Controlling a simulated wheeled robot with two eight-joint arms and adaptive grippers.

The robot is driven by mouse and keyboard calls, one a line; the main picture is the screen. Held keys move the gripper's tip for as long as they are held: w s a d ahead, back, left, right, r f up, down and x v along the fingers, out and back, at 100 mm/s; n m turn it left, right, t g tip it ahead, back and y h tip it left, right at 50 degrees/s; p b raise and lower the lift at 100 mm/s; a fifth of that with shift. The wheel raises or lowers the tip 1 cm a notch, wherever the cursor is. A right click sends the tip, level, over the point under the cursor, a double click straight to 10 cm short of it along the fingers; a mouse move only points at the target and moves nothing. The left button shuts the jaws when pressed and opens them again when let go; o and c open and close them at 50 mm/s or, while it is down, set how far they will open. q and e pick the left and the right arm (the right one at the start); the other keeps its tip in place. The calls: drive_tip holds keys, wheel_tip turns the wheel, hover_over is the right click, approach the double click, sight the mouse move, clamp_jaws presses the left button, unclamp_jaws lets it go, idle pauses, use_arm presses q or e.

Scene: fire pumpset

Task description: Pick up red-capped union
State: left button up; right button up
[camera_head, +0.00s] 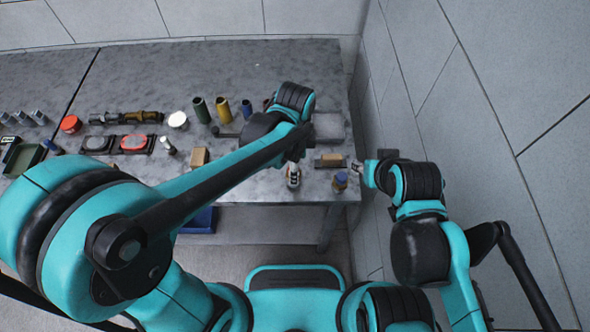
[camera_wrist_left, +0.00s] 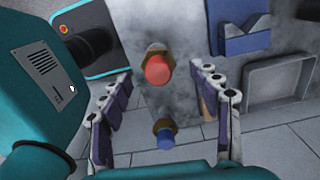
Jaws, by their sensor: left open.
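The red-capped union (camera_wrist_left: 157,68) has a brass hex collar under a red cap. In the left wrist view it stands on the grey tabletop between my left gripper's fingertips. My left gripper (camera_wrist_left: 161,78) is open, one finger on each side, with no clear contact. In the head view this gripper (camera_head: 293,174) shows near the table's front edge, partly under my arm, and I cannot make out the red cap there. My right gripper (camera_head: 361,172) is at the table's right front corner, too small to read its jaws.
A blue-capped union (camera_wrist_left: 165,137) stands close to the red one and shows in the head view (camera_head: 340,180). A brown block (camera_head: 331,160) and a grey tray (camera_head: 329,126) lie behind it. Upright cylinders (camera_head: 202,110) stand farther back. A wall (camera_head: 440,80) borders the right side.

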use_arm(q)
drive_tip(key=shift+s+f+b, duration=0.1)
drive_tip(key=shift+f+b, duration=0.2)
drive_tip(key=shift+f, duration=0.6)
wheel_tip(320, 180, down, 4)
drive_tip(key=shift+a+f+b, duration=0.1)
drive_tip(key=shift+a+b, duration=0.05)
drive_tip(key=shift+b, duration=0.8)
clamp_jaws()
